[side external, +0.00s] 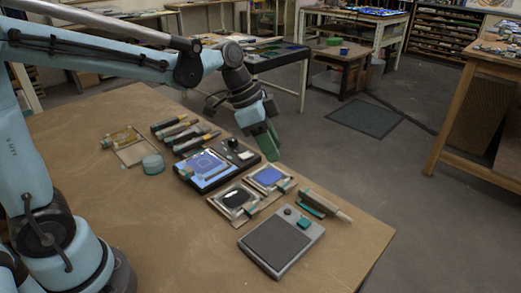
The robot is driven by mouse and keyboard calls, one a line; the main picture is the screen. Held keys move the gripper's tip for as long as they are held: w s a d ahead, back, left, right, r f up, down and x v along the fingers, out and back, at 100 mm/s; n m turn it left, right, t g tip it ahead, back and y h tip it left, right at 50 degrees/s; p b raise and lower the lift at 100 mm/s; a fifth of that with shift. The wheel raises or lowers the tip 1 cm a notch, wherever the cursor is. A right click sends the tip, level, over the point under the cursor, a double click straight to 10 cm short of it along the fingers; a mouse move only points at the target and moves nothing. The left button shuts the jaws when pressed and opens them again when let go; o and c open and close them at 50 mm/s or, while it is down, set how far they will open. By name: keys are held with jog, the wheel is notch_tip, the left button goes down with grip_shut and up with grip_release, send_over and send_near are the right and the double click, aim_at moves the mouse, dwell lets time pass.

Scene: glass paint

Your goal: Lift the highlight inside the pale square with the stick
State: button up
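My gripper (268,147) points down above the far right side of the work area, next to the black tray. Its green fingers overlap in this view, so I cannot tell whether they are open or hold anything. A blue glass panel (207,180) with a pale square outline (206,161) lies in the black tray (186,173). I cannot make out a highlight inside the square. Several dark-handled tools (184,133) lie side by side behind the panel. A pale-tipped tool with a green holder (326,205) lies at the right. I cannot tell which one is the stick.
A dark paint dish (234,197) and a blue paint dish (269,176) sit in front of my gripper. A grey pad with a green block (275,247) lies nearest the table's front right edge. A round teal-sided pot (153,164) stands left. The table's (160,235) front left is clear.

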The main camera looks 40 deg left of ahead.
aim_at(318, 197)
jog(key=w+d+f+m+g+h, duration=0.1)
jog(key=w+f+m, duration=0.1)
jog(key=w+d+f+m+h, duration=0.1)
jog(key=w+f+m, duration=0.1)
jog(key=m, duration=0.1)
jog(key=w+d+f+m+g, duration=0.1)
jog(key=w+d+m, duration=0.1)
jog(key=w, duration=0.1)
jog(key=shift+f+g+h, duration=0.3)
jog(key=shift+f+h, duration=0.1)
jog(key=shift+w+d+f+m, duration=0.15)
jog(key=shift+w+f+m, duration=0.15)
jog(key=shift+f+m, duration=0.25)
jog(key=shift+x, duration=4)
jog(key=shift+s+f, duration=0.15)
jog(key=shift+a, duration=0.25)
grip_shut()
jog(key=shift+r, duration=3.55)
